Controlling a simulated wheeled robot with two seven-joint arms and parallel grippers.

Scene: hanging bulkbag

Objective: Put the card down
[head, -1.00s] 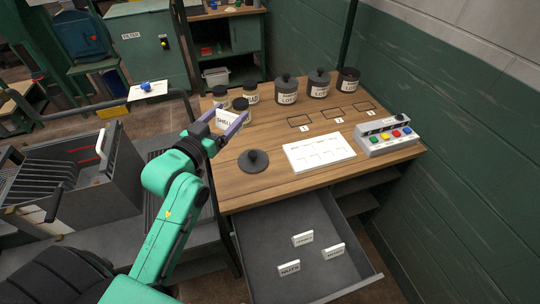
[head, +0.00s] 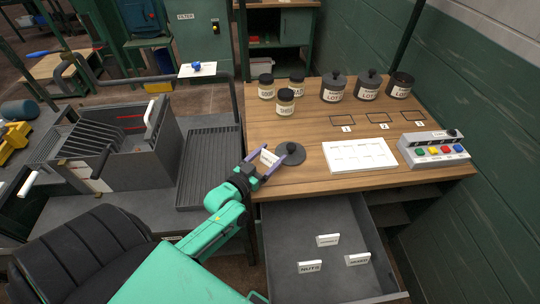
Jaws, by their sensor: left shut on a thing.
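My left gripper (head: 271,163) is shut on a small white card (head: 268,157). It holds the card over the near left part of the wooden table (head: 260,125), just left of a dark round lid (head: 290,154). The lettering on the card is too small to read now, and I cannot tell whether the card touches the table. Three other white cards stand in the open drawer (head: 290,220) below: one marked NUTS (head: 310,266), one behind it (head: 328,240) and one at right (head: 358,259). My right gripper is not in view.
A white board (head: 359,155) and a button box (head: 433,149) lie right of the lid. Numbered outlines (head: 342,120) mark the table. Bare wood lies left of the board.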

